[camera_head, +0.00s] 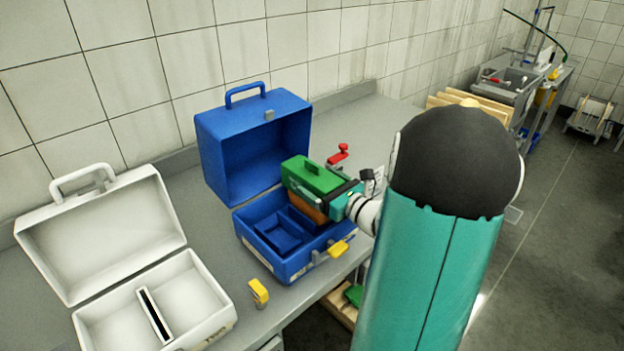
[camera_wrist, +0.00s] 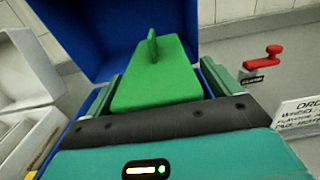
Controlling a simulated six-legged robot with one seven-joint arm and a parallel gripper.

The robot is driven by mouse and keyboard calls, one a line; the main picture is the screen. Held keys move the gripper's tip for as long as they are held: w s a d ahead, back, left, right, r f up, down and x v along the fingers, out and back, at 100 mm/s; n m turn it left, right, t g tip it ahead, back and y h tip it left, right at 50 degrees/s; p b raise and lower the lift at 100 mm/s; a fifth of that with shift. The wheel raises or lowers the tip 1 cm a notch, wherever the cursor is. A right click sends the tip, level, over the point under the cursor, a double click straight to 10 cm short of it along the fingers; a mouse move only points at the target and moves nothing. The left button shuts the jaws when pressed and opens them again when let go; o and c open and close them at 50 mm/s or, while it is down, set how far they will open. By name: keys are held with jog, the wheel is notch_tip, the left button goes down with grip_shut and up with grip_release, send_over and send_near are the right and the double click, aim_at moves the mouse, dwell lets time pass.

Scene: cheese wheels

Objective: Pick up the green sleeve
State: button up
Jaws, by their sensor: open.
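The green sleeve (camera_head: 314,175) is a green block with a raised tab on top. It sits over the right part of the open blue box (camera_head: 290,262), with an orange-brown part (camera_head: 307,209) showing below it. In the wrist view the sleeve (camera_wrist: 158,84) lies straight ahead. My gripper (camera_wrist: 160,86) is open, with one finger to each side of the sleeve. Whether the fingers touch it I cannot tell. In the head view my gripper (camera_head: 318,194) reaches into the box from the right, and my arm hides what is behind it.
A white open box (camera_head: 188,295) stands at left and a yellow clamp (camera_head: 258,291) lies near the counter edge. The blue lid (camera_head: 262,145) stands up behind the sleeve. A red-handled item (camera_wrist: 263,62) and a white sign (camera_wrist: 299,117) are at right. Grey counter (camera_head: 200,208) lies between the boxes.

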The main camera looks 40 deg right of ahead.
jog(key=shift+w, duration=0.25)
jog(key=c, duration=1.1)
jog(key=shift+o, duration=0.2)
